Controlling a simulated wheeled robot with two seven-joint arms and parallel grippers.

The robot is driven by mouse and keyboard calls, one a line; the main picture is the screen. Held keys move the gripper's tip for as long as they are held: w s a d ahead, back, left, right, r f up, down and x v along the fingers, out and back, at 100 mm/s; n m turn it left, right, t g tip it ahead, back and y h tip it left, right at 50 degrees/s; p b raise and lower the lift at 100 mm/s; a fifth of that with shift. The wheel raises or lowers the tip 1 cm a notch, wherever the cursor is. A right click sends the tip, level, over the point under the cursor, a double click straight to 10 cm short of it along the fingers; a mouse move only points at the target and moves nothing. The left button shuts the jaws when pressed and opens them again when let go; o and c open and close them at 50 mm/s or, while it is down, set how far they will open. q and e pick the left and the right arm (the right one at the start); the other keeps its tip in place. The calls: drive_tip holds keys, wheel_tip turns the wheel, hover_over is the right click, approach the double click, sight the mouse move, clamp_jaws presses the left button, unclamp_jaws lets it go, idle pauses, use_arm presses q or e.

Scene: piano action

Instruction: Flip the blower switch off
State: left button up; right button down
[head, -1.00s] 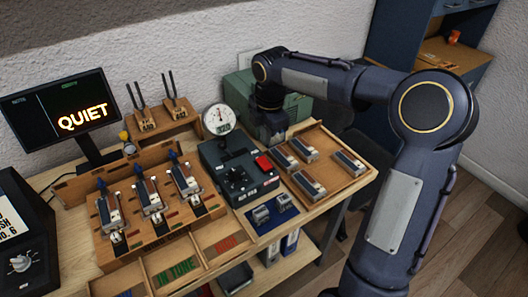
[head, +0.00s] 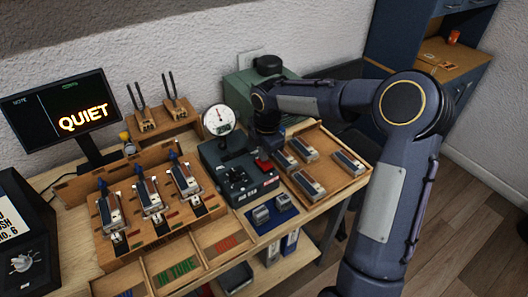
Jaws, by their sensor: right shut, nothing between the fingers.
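The control box (head: 222,160), dark green-grey with a black knob, stands on the bench in the middle. A red switch (head: 263,164) is at its right side; I take it as the blower switch. Whether it is on or off is too small to tell. My right gripper (head: 269,154) points down just above and behind the red switch, its fingers shut and empty. Whether it touches the switch I cannot tell. A round white dial gauge (head: 218,119) rises behind the box. My left gripper is not in view.
A wooden tray (head: 357,184) with several metal-and-wood blocks lies right of the box. A green case (head: 236,86) stands behind. A rack (head: 125,240) with three reed pieces is at left, near the monitor (head: 60,112) reading QUIET.

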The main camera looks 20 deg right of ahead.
drive_tip(key=shift+s+f, duration=0.15)
drive_tip(key=shift+s, duration=0.3)
drive_tip(key=shift+s+d, duration=0.1)
drive_tip(key=shift+s, duration=0.35)
drive_tip(key=shift+r, duration=0.25)
